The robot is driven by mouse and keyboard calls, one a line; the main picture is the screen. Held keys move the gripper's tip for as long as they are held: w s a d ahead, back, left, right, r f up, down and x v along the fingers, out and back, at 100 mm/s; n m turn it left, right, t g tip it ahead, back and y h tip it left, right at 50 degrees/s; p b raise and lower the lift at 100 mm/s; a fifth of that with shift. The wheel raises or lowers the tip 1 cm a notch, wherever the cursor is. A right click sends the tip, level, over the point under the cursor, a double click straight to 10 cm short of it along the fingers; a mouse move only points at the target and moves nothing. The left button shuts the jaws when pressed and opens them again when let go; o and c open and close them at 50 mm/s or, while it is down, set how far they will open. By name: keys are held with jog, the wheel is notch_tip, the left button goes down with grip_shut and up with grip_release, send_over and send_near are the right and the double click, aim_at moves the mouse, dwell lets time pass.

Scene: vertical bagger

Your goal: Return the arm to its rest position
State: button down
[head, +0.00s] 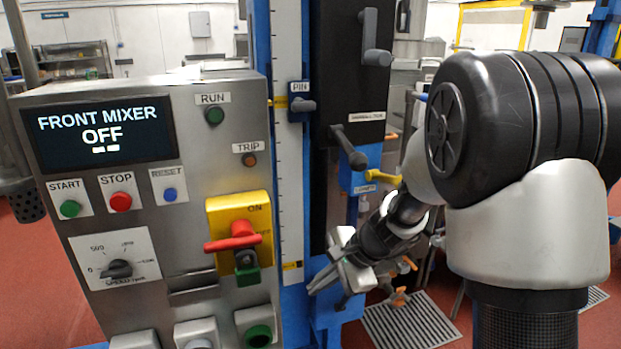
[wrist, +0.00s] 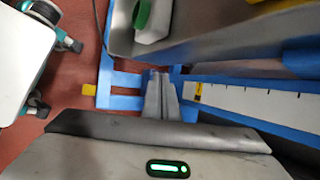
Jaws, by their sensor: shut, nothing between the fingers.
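My gripper (head: 328,279) is in the middle of the head view, at the end of my arm, just right of the control panel's lower right edge and in front of the blue column. Its fingers are together with nothing between them. In the wrist view the shut fingers (wrist: 161,94) point down past the blue frame toward the red floor. My arm reaches in from the right of the head view, with its large black and white joint close to the camera.
The steel control panel (head: 185,295) reads FRONT MIXER OFF and carries a red switch handle (head: 233,237) on a yellow plate. A blue column with a white scale (head: 288,150) stands beside it. A black box with levers (head: 350,90) is above my gripper. A floor grate (head: 410,322) lies below.

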jog(key=s+d+r+n+h, duration=0.1)
jog(key=s+d+r+n, duration=0.2)
jog(key=s+r+n, duration=0.55)
jog(key=s+d+r+n+t+h, duration=0.1)
jog(key=s+d+r+n+h, duration=0.2)
jog(key=s, duration=0.4)
jog(key=s+d+r+n+t+h, duration=0.1)
jog(key=s+d+r+h, duration=0.1)
jog(key=s+d+r, duration=0.4)
notch_tip(320, 180, up, 17)
jog(key=s+p, duration=0.1)
jog(key=p, duration=1.7)
jog(key=shift+s+d+r+p, duration=0.15)
jog(key=shift+s+r+p, duration=0.05)
jog(key=shift+s+p, duration=0.15)
jog(key=shift+n, duration=0.25)
